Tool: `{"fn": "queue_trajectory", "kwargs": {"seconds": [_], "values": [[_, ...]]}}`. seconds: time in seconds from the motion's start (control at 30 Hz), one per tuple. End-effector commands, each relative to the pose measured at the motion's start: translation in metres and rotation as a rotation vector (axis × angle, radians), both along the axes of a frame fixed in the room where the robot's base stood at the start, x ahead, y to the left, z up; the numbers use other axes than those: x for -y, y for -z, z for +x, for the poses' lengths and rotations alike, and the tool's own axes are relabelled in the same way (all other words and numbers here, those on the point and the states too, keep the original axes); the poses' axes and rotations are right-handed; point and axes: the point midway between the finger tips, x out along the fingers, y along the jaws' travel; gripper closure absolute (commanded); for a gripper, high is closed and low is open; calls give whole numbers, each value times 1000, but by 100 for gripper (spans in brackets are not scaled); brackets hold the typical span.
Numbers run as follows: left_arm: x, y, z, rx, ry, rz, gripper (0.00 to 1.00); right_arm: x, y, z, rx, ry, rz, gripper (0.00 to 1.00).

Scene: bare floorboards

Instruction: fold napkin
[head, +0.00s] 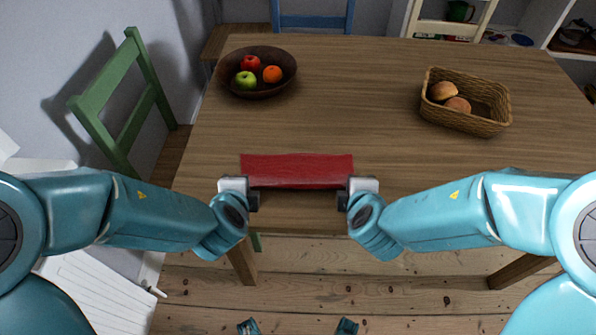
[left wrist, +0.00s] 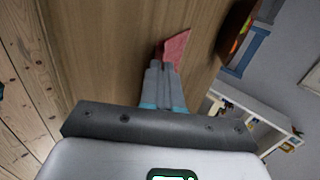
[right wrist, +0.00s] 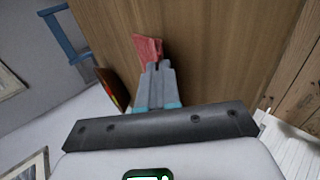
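A red napkin (head: 297,170) lies as a wide, narrow strip near the front edge of the wooden table. My left gripper (head: 254,198) is at its left near corner and my right gripper (head: 342,198) is at its right near corner. In the left wrist view, the fingers (left wrist: 164,68) are close together, with the napkin (left wrist: 176,46) at their tips. In the right wrist view, the fingers (right wrist: 157,66) are also together, with the napkin (right wrist: 147,48) at their tips. Both look shut on its near edge; the pinched cloth is mostly hidden.
A dark bowl (head: 241,91) with apples and an orange stands at the back left of the table (head: 350,90). A wicker basket (head: 466,121) with bread rolls stands at the right. The tabletop between them is clear. A green chair (head: 110,95) stands at the left.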

Motion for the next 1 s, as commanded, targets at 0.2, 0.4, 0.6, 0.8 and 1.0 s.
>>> {"fn": "queue_trajectory", "kwargs": {"seconds": [0.2,0.4,0.6,0.8,1.0], "values": [[1,9,-5,63,3,-2,100,-1,9,-5,63,-2,4,100],[1,8,-4,70,3,-5,100,-1,8,-4,70,-2,6,100],[1,8,-4,70,3,-4,59,-1,8,-4,69,-1,6,59],[1,8,-4,69,3,-4,53,-1,8,-4,69,-1,6,53],[1,7,-5,69,3,-4,53,-1,7,-5,69,-1,6,53]]}}
